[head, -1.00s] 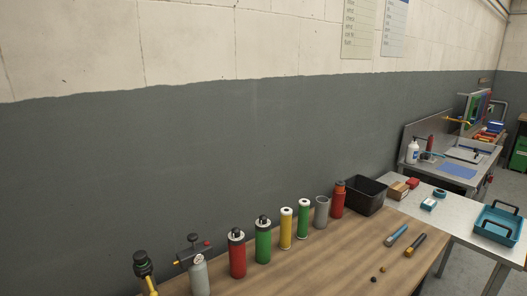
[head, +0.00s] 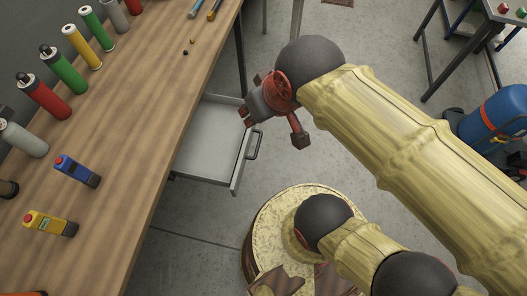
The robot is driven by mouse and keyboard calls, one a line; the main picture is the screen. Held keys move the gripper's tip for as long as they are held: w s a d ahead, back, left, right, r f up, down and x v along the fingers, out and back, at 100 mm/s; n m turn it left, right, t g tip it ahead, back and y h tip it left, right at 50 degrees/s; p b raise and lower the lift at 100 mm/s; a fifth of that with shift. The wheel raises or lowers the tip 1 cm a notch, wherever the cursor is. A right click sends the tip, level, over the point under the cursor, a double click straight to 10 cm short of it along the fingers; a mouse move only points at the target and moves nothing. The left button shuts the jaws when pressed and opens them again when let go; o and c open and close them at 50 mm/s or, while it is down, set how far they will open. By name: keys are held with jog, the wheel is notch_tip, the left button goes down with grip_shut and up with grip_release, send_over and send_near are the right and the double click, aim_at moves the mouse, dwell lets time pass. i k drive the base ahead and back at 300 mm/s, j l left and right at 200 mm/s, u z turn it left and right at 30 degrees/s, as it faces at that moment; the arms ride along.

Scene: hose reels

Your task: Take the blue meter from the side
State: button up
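Grey, red, green and yellow cylinders (head: 45,98) stand in a row along the bench's (head: 140,120) back. An open drawer (head: 215,140) juts out below the front edge, beneath my gripper. A blue tank (head: 495,115) is at the right. Bench surface right of the meter is clear.

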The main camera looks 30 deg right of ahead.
aim_at(69, 167)
jog(key=u, duration=1.45)
